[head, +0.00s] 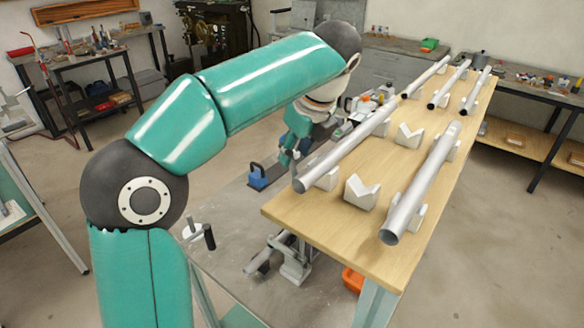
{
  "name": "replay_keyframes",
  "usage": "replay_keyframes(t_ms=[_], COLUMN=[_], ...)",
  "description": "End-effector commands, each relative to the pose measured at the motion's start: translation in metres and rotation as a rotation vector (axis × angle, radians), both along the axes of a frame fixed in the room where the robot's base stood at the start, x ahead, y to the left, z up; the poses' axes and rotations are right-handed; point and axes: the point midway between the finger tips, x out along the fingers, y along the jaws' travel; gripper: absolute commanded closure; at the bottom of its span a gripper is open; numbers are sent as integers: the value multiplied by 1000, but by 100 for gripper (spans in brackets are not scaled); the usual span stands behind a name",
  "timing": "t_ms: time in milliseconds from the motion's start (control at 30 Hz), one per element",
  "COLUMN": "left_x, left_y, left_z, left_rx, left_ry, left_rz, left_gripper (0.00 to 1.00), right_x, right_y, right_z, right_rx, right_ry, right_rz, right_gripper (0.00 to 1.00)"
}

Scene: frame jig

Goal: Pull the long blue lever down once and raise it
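A small blue piece (257,173) stands upright at the left end of a dark fixture left of the wooden table. I cannot tell whether it is the long blue lever; no other clearly long blue lever shows. My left arm arches in from the left and reaches down past the table's left edge. My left gripper (287,157) is small and partly hidden by my wrist, to the right of the blue piece and apart from it. Whether its fingers are open or shut does not show. My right gripper is not in view.
The wooden table (340,240) carries several steel tubes on pale V-blocks, such as a front tube (420,185). A black-handled clamp (208,236) and a grey clamp with a tube (292,262) sit lower left. An orange bin (353,280) is under the table. The floor at right is clear.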

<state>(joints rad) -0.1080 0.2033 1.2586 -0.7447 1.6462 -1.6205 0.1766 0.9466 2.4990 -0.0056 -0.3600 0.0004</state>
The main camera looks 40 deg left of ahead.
Motion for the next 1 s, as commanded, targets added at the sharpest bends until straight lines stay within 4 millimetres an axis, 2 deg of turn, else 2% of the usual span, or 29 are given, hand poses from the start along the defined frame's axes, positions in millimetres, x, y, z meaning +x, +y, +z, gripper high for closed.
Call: replay_keyframes(t_ms=[33, 100, 233, 633, 867, 900, 1000], left_x=[0, 1, 2, 3, 2, 2, 2], left_y=[4, 8, 13, 16, 16, 16, 16], left_z=[-11, -20, -31, -37, -37, -37, -36], left_rx=[-1, -1, -1, -1, 0, 0, 0], left_ry=[3, 2, 2, 0, 0, -1, -1], left_rz=[1, 2, 2, 1, 2, 2, 2], left_gripper=[61, 61, 61, 61, 97, 100, 100], right_x=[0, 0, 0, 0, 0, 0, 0], right_y=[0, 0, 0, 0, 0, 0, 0], right_z=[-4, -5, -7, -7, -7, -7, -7], right_rx=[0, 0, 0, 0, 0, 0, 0], right_ry=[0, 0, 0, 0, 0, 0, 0], right_rz=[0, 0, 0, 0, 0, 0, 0], right_gripper=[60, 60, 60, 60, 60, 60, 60])
